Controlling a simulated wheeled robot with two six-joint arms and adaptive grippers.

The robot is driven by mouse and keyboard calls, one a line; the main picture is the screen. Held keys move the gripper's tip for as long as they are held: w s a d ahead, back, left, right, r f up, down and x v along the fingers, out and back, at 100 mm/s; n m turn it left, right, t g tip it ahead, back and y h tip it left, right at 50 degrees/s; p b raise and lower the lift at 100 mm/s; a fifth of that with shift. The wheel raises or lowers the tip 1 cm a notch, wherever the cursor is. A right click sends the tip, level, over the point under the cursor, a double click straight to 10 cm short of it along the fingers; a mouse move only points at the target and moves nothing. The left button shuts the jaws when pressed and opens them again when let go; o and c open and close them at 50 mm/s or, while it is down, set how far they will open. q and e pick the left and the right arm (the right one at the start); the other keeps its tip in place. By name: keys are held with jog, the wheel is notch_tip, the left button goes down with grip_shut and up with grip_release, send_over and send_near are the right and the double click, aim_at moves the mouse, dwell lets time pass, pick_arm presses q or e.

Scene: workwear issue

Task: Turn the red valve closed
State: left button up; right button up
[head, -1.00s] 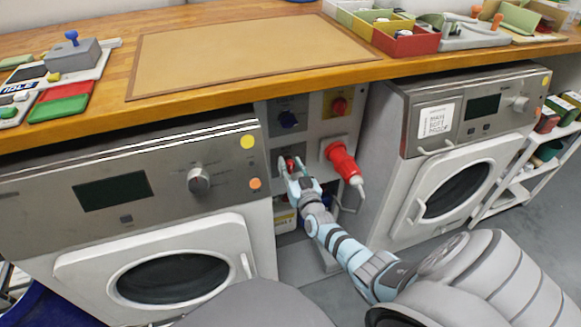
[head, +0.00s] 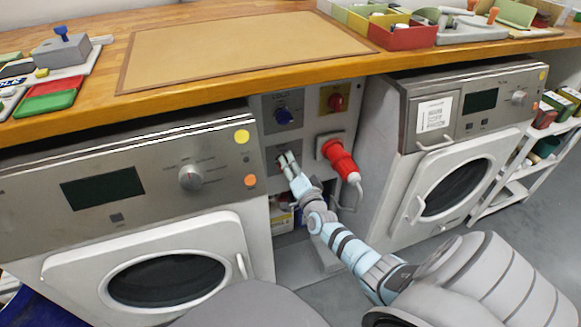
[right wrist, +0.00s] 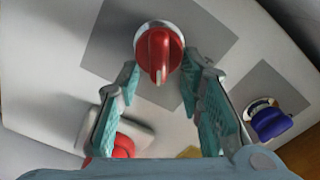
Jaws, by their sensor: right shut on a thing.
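The red valve (right wrist: 158,52) is a round red knob with a raised bar on a grey square of the wall panel, at the top middle of the right wrist view. Its bar points down the picture there. My left gripper is not in view.
A blue knob (head: 284,116) and a red knob on yellow (head: 336,102) sit above on the panel. A red plug (head: 340,158) sticks out right of my gripper. Washing machines stand left (head: 215,205) and right (head: 420,150), under a wooden worktop (head: 110,75).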

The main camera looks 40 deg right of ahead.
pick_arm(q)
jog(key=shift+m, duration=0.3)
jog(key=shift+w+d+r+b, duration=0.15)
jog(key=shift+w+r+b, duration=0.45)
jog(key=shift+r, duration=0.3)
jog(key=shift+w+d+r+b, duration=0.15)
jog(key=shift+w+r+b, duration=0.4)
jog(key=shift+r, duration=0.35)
pick_arm(e)
jog(key=shift+s+f+m, duration=0.1)
jog(key=shift+f+m, duration=0.15)
jog(key=shift+m, duration=0.85)
jog(key=shift+f+m, duration=0.2)
jog(key=shift+m, duration=0.9)
jog(key=shift+s+f+m, duration=0.1)
jog(key=shift+f+m, duration=0.15)
jog(key=shift+m, duration=0.85)
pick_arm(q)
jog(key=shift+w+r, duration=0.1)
pick_arm(e)
jog(key=o, duration=1.2)
jog(key=shift+w+r, duration=0.1)
jog(key=shift+w, duration=0.05)
jog(key=v, duration=1.2)
